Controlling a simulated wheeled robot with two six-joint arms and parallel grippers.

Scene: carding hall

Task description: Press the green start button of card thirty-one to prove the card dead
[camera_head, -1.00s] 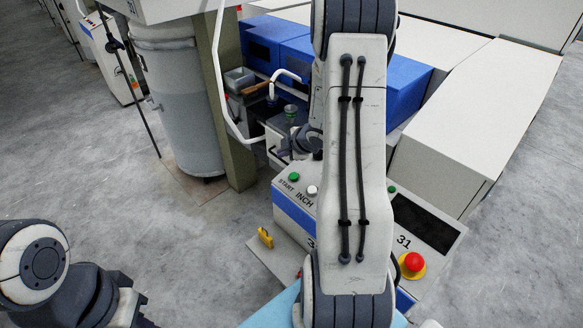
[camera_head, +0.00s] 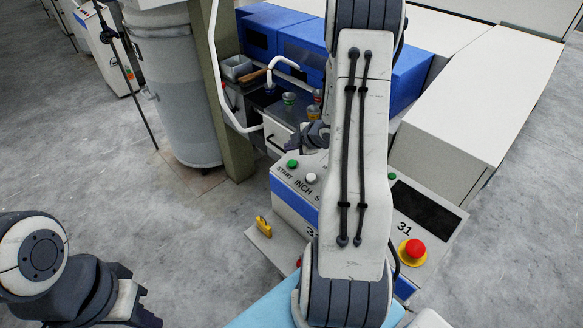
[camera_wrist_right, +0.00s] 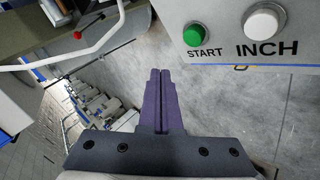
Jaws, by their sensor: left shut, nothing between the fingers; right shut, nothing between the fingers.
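The control box (camera_head: 432,262) of card thirty-one stands in the middle of the head view, marked 31. Its green start button (camera_head: 292,164) sits at the left end of the panel, beside the white inch button (camera_head: 311,178). In the right wrist view the green start button (camera_wrist_right: 195,35) shows above and right of my fingertips, beside the white inch button (camera_wrist_right: 264,22). My right gripper (camera_wrist_right: 160,72) is shut, empty and apart from the button. In the head view my forearm covers part of the panel. My left gripper (camera_head: 146,312) is low at the left, far from the box.
A red stop button (camera_head: 415,249) on a yellow base is at the panel's right. A yellow padlock (camera_head: 263,227) lies on a ledge at the box's left. A white bent rail (camera_head: 222,75), green post (camera_head: 236,150) and grey can (camera_head: 180,95) stand left.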

